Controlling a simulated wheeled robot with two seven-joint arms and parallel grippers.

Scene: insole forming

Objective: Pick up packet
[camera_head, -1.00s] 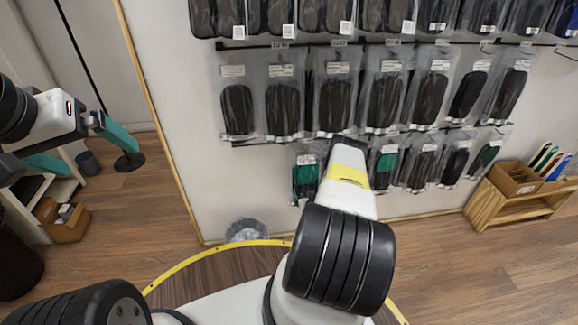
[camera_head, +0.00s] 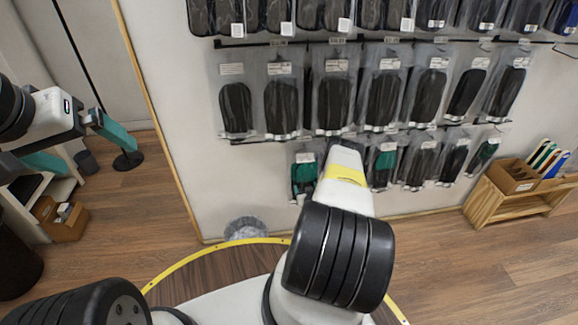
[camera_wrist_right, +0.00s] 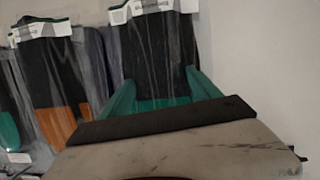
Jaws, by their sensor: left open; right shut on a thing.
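A clear packet (camera_wrist_right: 150,50) with a white header and a dark insole hangs in front of my right gripper (camera_wrist_right: 160,90) in the right wrist view. The teal fingers of that gripper are shut on the packet's lower part, one on each side. In the head view my right arm covers this gripper and the packet it holds. My left gripper (camera_head: 104,158) is open and empty at the left, far from the packets, with its teal fingers apart.
Several insole packets (camera_head: 334,95) hang in rows on the wall. Lower-row packets (camera_head: 304,175) hang close to my right arm. A wooden rack (camera_head: 515,200) stands at the right, a waste bin (camera_head: 245,228) by the wall.

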